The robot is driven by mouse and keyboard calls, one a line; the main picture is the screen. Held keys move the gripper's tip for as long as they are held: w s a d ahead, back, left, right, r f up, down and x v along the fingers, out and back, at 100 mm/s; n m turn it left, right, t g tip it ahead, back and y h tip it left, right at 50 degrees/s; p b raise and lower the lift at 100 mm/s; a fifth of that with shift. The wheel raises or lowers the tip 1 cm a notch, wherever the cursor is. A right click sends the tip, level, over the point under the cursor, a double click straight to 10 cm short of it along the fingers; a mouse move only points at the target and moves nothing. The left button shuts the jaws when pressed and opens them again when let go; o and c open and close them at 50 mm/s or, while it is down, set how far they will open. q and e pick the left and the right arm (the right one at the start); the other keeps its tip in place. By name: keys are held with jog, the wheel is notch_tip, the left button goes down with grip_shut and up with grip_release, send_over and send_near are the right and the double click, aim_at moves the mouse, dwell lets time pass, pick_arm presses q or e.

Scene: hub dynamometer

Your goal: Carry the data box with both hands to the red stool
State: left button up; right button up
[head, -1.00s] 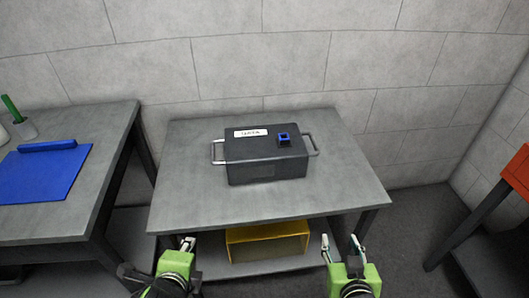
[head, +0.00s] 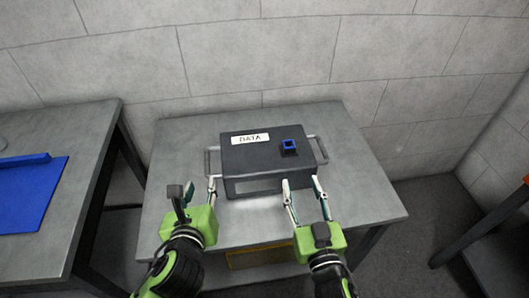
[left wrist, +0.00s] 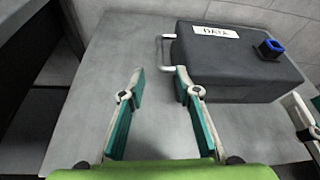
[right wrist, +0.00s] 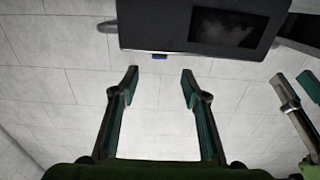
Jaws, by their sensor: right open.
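The dark data box (head: 265,162), with a white DATA label and a blue-rimmed socket on top, sits on a grey table (head: 370,195). It has a metal bar handle at each end, the left one (head: 212,162) and the right one (head: 319,150). My left gripper (head: 200,190) is open and empty at the box's front left, short of the left handle; that handle also shows in the left wrist view (left wrist: 167,52). My right gripper (head: 302,184) is open and empty in front of the box's right end. Only an orange-red corner, perhaps the red stool (head: 526,180), shows at the right edge.
A yellow box (head: 262,257) is on the shelf under the table. A second table on the left holds a blue clipboard-like sheet (head: 30,195). A block wall stands close behind. Open floor (head: 430,215) lies to the right.

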aim_at(290, 151)
pick_arm(q)
jog(key=x, duration=1.3)
jog(key=shift+w+f, duration=0.1)
jog(key=shift+w, duration=0.1)
pick_arm(e)
jog(key=w, duration=0.4)
jog(key=w+a, duration=0.1)
jog(key=w, duration=0.8)
jog(key=shift+w+a, duration=0.15)
jog(key=shift+w, duration=0.1)
pick_arm(q)
grip_shut()
pick_arm(e)
jog(key=c, duration=0.9)
grip_shut()
pick_arm(q)
jog(key=shift+w+r, duration=0.15)
jog(key=shift+r, duration=0.15)
pick_arm(e)
jog(key=shift+r, duration=0.35)
